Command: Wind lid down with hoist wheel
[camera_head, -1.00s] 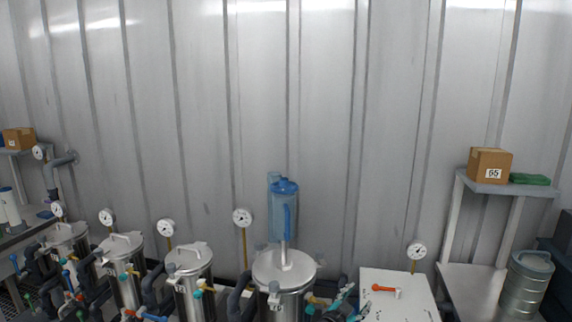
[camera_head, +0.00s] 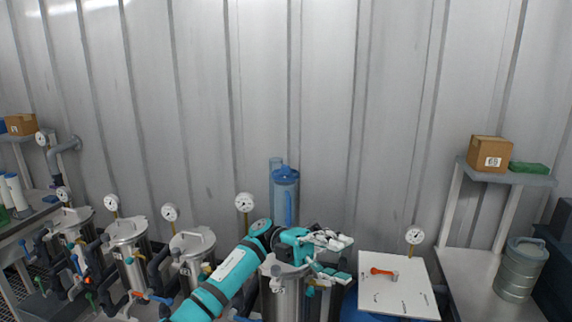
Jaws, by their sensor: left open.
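A steel vessel (camera_head: 284,299) stands in the middle of the head view. Its lid is mostly hidden behind my left arm, and I cannot tell how it sits. My left gripper (camera_head: 345,259) is open above and to the right of this vessel, with its teal-and-white fingers pointing right. I see nothing between the fingers. No hoist wheel can be made out clearly. A white panel (camera_head: 405,297) with a red handle (camera_head: 381,271) lies right of the gripper, apart from it. My right gripper is not in view.
More lidded steel vessels (camera_head: 192,246) with gauges (camera_head: 170,212) and valves stand in a row to the left. A blue container (camera_head: 286,198) rises behind the middle vessel. A shelf (camera_head: 530,179) with a box (camera_head: 489,154) and a metal canister (camera_head: 520,270) are at right.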

